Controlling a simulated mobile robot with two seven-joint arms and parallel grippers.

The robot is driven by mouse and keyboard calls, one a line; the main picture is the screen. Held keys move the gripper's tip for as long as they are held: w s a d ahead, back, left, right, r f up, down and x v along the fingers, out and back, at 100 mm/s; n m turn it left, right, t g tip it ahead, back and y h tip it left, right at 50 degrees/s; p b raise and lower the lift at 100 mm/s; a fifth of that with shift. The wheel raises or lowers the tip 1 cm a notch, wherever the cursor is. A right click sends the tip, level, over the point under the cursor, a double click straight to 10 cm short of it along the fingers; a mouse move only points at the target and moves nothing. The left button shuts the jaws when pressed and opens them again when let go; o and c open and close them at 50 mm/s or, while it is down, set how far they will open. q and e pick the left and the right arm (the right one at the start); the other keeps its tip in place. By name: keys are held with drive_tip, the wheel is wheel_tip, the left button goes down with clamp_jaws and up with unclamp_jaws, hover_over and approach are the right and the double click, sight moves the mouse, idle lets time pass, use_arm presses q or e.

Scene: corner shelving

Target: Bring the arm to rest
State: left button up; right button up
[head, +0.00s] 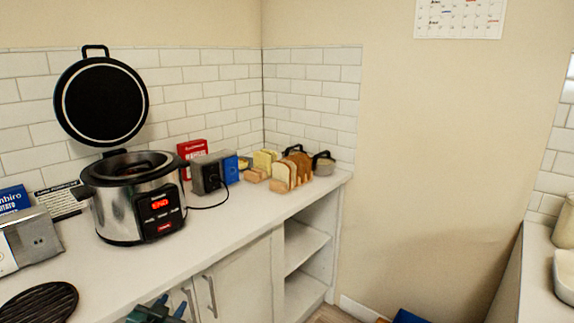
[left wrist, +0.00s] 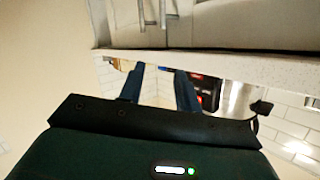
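My left gripper (head: 168,305) shows at the bottom edge of the head view, in front of the counter's cabinet doors. In the left wrist view its two dark blue fingers (left wrist: 160,88) stand apart with nothing between them. It is open and empty, apart from the counter items. Most of my left arm is out of the head view. My right gripper is in neither view.
A white counter (head: 215,215) holds a steel cooker (head: 122,210), a grey toaster (head: 208,176), bread slices (head: 285,172) and a black round grill (head: 40,302). Open shelves (head: 302,243) are at its right end. Another counter (head: 541,270) stands at right. Bare wall lies between.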

use_arm(q)
drive_tip(key=s+d+f+g+h, duration=0.1)
drive_tip(key=s+d+f, duration=0.2)
drive_tip(key=s, duration=0.6)
drive_tip(key=s+d+f+g, duration=0.1)
drive_tip(key=s+d+f, duration=0.3)
drive_tip(key=s, duration=0.6)
drive_tip(key=s+d+f+g+h, duration=0.1)
drive_tip(key=s+d+f, duration=0.3)
drive_tip(key=s, duration=0.5)
drive_tip(key=shift+s+d+n+g+h, duration=0.3)
drive_tip(key=shift+s+d+n+g, duration=0.1)
drive_tip(key=shift+d+g, duration=0.25)
